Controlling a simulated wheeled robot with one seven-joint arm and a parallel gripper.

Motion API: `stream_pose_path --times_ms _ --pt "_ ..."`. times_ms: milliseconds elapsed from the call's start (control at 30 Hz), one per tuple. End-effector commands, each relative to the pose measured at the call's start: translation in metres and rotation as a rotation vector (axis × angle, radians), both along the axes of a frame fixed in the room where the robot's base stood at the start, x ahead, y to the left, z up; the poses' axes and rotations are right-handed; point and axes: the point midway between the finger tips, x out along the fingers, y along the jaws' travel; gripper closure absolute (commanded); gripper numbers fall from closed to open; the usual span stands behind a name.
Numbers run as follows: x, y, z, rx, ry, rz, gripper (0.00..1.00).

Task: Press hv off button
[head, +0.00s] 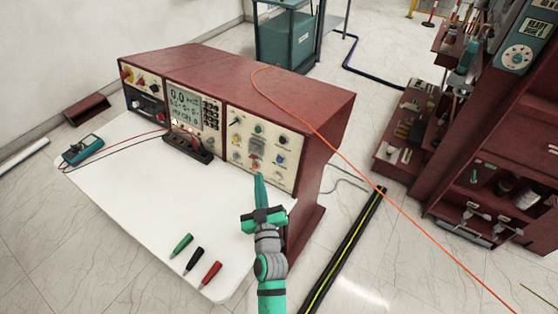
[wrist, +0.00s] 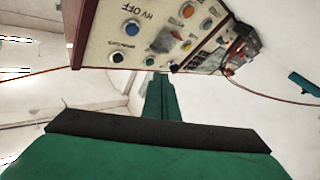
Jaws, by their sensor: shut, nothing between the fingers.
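The instrument panel (head: 262,147) is a cream face on the right end of the red console, with several coloured buttons and knobs. In the wrist view an "HV OFF" label is readable at the top of this panel (wrist: 170,38), next to a blue round button (wrist: 131,27). The blue button also shows on the panel's right side in the head view (head: 279,159). My gripper (head: 258,179) is shut and empty, its green fingers pointing at the panel's lower edge.
The red console (head: 200,65) stands on a white worktop (head: 140,190). Green, black and red probes (head: 195,257) lie at its front. A teal multimeter (head: 82,149) is at the left. An orange cable (head: 345,155) hangs over the console's right side. Red shelving stands at the right.

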Motion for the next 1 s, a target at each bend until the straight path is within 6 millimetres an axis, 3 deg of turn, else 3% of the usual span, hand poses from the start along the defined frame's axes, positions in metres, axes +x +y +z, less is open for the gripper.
stream_pose_path --times_ms 467,1000 --pt "0.005 -0.003 -0.001 -0.001 0.000 0.000 1.00" --pt "0.054 -0.038 -0.015 0.001 0.000 0.000 1.00"
